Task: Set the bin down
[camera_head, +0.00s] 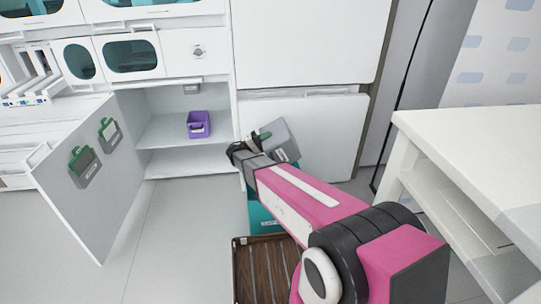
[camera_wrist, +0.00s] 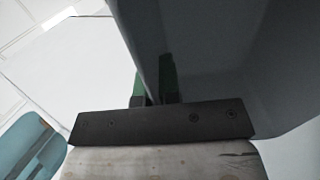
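A grey bin (camera_head: 281,141) is held up in front of the white lower cabinets, tilted. My gripper (camera_head: 264,136) is shut on its wall. In the wrist view the two green fingertips (camera_wrist: 154,82) stand on either side of the bin's wall, and the grey bin (camera_wrist: 220,60) fills the upper right. A teal container (camera_head: 262,212) stands on the floor below, partly hidden by my arm and the bin. I cannot tell how far the grey bin is above it.
A brown slatted crate (camera_head: 262,268) lies on the floor near my arm. A purple bin (camera_head: 198,124) sits on the open cabinet's shelf. The cabinet door (camera_head: 85,180) stands open at left, with two green-and-grey holders on it. A white table (camera_head: 470,140) is at right. Floor at left is clear.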

